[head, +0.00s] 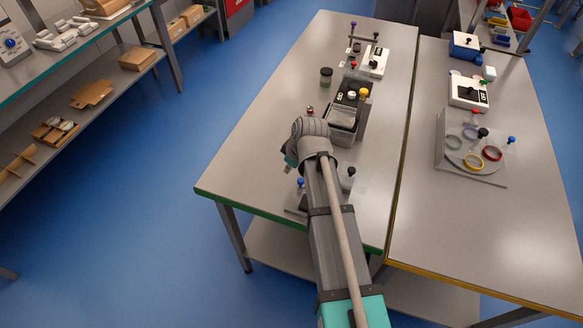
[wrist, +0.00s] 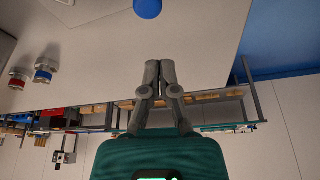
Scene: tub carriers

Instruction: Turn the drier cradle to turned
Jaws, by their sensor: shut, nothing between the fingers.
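My gripper (wrist: 158,78) is shut and empty in the wrist view, its two grey fingers together in front of a pale grey surface. In the head view my arm hides the fingers. A round blue knob (wrist: 148,8) shows just beyond the fingertips, apart from them. On the near table, a low plate (head: 296,208) with a blue knob (head: 301,183) and a black knob (head: 351,172) is partly hidden under my arm. Behind it stands a dark unit with a grey tub (head: 343,117). I cannot tell which of these is the drier cradle.
Two small jars with red and blue (wrist: 43,72) stand left of my fingers. A dark jar (head: 326,77) and a white switch box (head: 375,62) stand farther back. The near table's left front (head: 235,180) is clear.

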